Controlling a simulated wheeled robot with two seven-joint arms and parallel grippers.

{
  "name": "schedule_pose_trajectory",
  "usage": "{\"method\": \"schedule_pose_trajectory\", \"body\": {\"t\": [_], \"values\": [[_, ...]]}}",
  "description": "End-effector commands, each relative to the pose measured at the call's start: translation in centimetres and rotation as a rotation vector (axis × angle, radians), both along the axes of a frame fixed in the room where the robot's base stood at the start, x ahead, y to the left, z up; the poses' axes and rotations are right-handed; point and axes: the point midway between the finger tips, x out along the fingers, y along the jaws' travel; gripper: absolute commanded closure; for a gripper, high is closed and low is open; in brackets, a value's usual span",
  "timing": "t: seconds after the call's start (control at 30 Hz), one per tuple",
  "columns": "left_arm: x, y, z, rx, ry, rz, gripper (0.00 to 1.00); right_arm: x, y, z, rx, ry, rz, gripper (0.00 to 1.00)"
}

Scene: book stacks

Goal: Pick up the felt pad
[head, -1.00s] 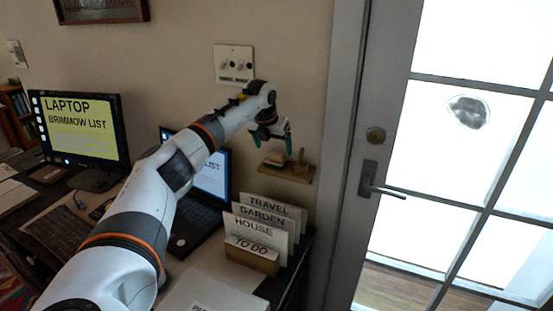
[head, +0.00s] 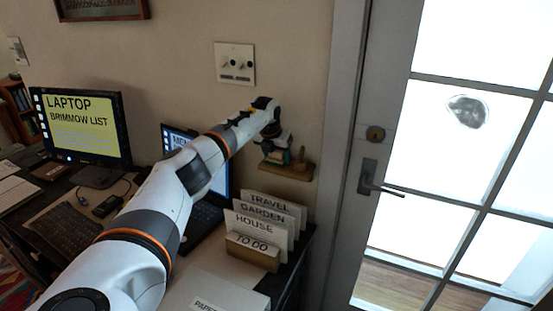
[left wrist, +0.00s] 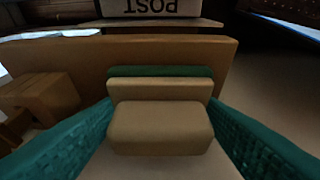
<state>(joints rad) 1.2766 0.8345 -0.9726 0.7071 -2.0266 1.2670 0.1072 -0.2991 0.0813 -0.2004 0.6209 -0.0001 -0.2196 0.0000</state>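The felt pad is a tan stepped block with a dark green layer; it shows in the left wrist view (left wrist: 160,125) between my fingers. In the head view it is mostly hidden behind my left gripper (head: 277,154), over the small wooden wall shelf (head: 290,172). The teal fingers of my left gripper, also in the left wrist view (left wrist: 160,108), are spread on either side of the block, with their tips close to its sides. I cannot tell whether they touch it. My right gripper is out of view.
A wooden object with an upright handle (head: 299,161) stands to the right on the shelf. Below are a card holder (head: 252,250) with labelled cards and a laptop (head: 205,213). A wall plate (head: 234,64) is above; a glazed door (head: 365,160) is at the right.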

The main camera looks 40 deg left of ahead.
Motion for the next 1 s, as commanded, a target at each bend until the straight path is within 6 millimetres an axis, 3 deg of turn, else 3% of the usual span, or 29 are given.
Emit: {"method": "schedule_pose_trajectory", "body": {"t": [0.33, 0.8, 1.0], "values": [[0.1, 0.0, 0.6, 0.0, -0.003, 0.0, 0.62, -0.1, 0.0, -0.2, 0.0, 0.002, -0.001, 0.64], [0.1, 0.0, 9.0, 0.0, -0.004, 0.0, 0.62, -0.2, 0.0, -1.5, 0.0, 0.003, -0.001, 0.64], [0.0, 0.0, 10.0, 0.0, 0.0, 0.0, 0.62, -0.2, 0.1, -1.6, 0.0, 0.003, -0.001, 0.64]]}}
